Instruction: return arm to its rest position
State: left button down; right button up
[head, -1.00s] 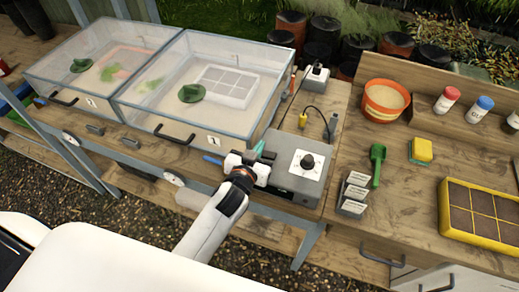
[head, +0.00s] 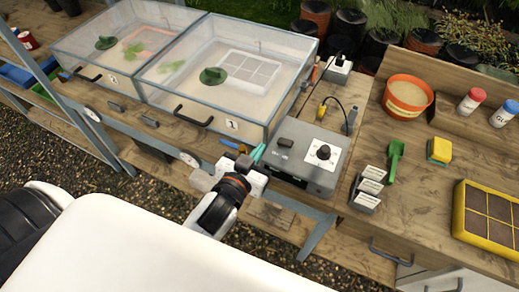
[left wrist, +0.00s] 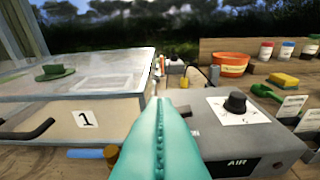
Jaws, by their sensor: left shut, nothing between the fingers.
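My left gripper (head: 257,154) reaches in from the bottom of the head view, its teal fingers shut with nothing between them. It is off the front left corner of a grey control box (head: 290,163), close to the bench's front edge. The teal fingers (left wrist: 160,140) fill the lower middle of the left wrist view, with the box (left wrist: 235,140) marked AIR to their right. The box has a black knob (head: 323,152) on a white dial plate. My right gripper is not in view.
Two clear-lidded trays (head: 232,124) stand left of the box. To the right are an orange pot (head: 408,97), a green scoop (head: 395,160), label holders (head: 368,188), a yellow sponge (head: 440,150) and a yellow seed tray (head: 460,210). A blue pen-like item (head: 229,144) lies near the fingers.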

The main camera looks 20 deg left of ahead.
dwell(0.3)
pick_arm(q)
jog(key=s+a+f+m+g, duration=0.1)
jog(key=s+a+f+g, duration=0.1)
jog(key=s+f+g, duration=0.35)
jog(key=s+a+f+g, duration=0.25)
jog(key=s+g, duration=0.35)
jog(key=s, duration=0.5)
notch_tip(320, 180, down, 27)
jog(key=g+b, duration=0.1)
jog(key=g, duration=0.1)
jog(key=s+a+f+b, duration=0.1)
jog(key=s+a+f, duration=0.1)
jog(key=s+f, duration=1.5)
jog(key=shift+f+g, duration=0.35)
jog(key=shift+f, duration=0.15)
